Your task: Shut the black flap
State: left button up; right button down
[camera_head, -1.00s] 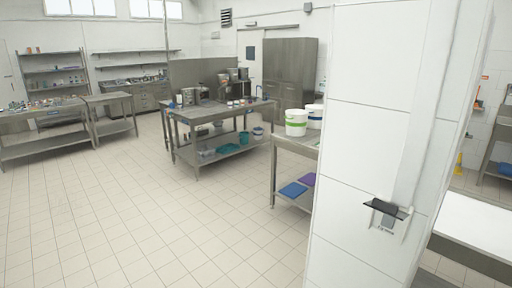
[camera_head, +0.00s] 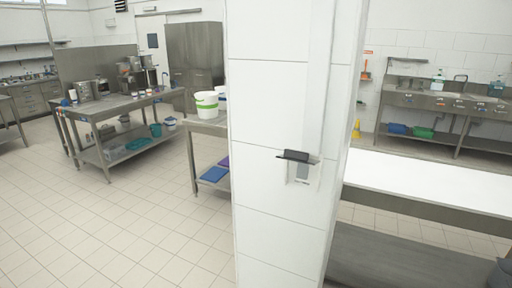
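A small black flap (camera_head: 297,156) shows in the head view on a white tiled pillar (camera_head: 272,110). It sticks out from the top of a pale wall fitting (camera_head: 302,173), so it stands raised rather than lying flat against it. The fitting's front is partly visible below the flap. Neither of my grippers is in view.
A long table with a white top (camera_head: 430,180) stands right of the pillar. Left of it, a steel table holds white buckets (camera_head: 206,104), and a steel worktable (camera_head: 118,104) carries machines. A sink unit (camera_head: 450,105) is at the back right. Tiled floor (camera_head: 130,230) is clear at left.

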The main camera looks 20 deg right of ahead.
aim_at(289, 155)
jog(key=i+z, duration=0.15)
jog(key=z, duration=0.9)
